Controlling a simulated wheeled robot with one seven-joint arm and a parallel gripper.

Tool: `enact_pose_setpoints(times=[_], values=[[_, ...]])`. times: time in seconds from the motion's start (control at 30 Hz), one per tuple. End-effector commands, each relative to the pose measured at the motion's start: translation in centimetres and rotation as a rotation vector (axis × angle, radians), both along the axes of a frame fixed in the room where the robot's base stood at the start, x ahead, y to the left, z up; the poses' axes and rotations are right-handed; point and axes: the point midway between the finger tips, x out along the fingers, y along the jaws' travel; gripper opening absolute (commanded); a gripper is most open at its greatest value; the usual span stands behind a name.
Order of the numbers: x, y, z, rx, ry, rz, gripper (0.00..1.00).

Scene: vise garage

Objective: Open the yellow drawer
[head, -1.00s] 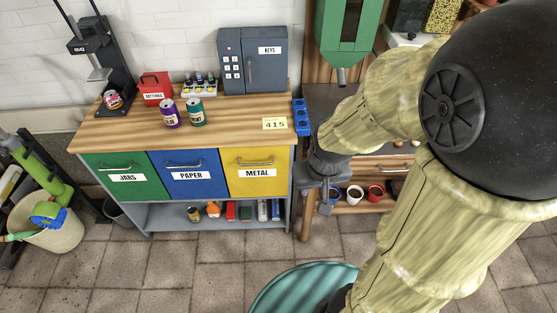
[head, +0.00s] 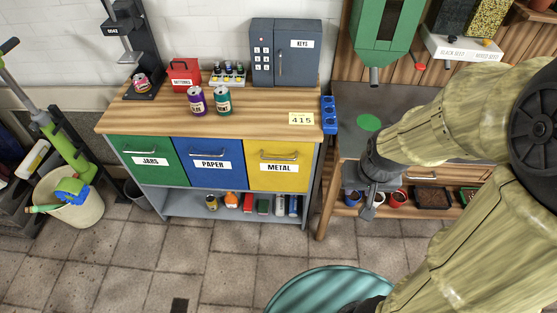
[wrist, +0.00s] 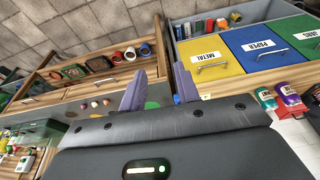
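The yellow drawer (head: 292,179), labelled METAL, is the rightmost of the cabinet's three drawers and looks shut, its front in line with the others. Its metal bar handle (head: 278,156) runs across the upper front. In the wrist view the yellow drawer (wrist: 205,81) and its handle (wrist: 213,67) lie beyond and right of the fingers. My gripper (head: 368,198) is right of the cabinet, apart from the drawer, in front of the workbench. In the wrist view my gripper (wrist: 157,90) has its two fingers spread with nothing between them.
Blue PAPER (head: 210,178) and green JARS (head: 145,172) drawers are left of the yellow one. Several items stand on the cabinet's lower shelf. A blue holder (head: 329,115) hangs by the cabinet's right edge. A teal round object (head: 320,290) is on the floor. Tiles before the cabinet are clear.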

Motion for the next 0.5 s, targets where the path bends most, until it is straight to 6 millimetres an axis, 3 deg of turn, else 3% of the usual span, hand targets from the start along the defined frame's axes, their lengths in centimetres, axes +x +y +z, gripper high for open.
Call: enact_pose_setpoints(times=[0.03,0.5], values=[[0.5,0.1,-1.8,0.003,-0.016,-0.008,0.32],[9.3,3.6,-15.3,0.165,-0.341,-0.144,0.32]])
